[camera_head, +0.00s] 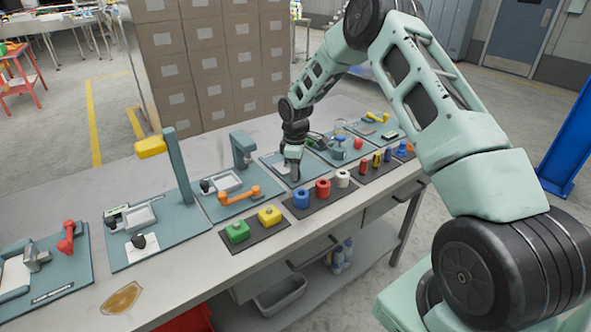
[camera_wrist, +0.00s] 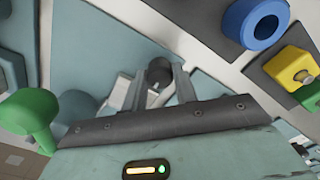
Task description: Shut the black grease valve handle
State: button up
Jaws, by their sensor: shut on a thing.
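My gripper (camera_head: 294,170) reaches down over a teal panel (camera_head: 272,161) in the middle of the bench in the head view. In the wrist view its two fingers (camera_wrist: 159,82) close around a dark, round-ended handle (camera_wrist: 158,68), which looks like the black grease valve handle. A pale grey block (camera_wrist: 125,87) shows beside and below the fingers, partly hidden by them. The head view hides the handle behind my gripper, so I cannot tell its angle there.
A green knob (camera_wrist: 32,112) stands left of my gripper in the wrist view. A blue ring (camera_head: 301,198), a red ring (camera_head: 322,189) and a white ring (camera_head: 343,178) sit on a dark mat in front. A teal post (camera_head: 180,168) rises at left.

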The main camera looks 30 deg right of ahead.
jog(key=shift+r, duration=0.1)
dwell(0.4)
jog(key=o, duration=1)
jog(key=shift+c, duration=0.2)
notch_tip(320, 180, up, 17)
jog(key=b, duration=0.2)
jog(key=shift+r+b, duration=0.2)
jog(key=shift+b, duration=0.1)
jog(key=shift+a, duration=0.1)
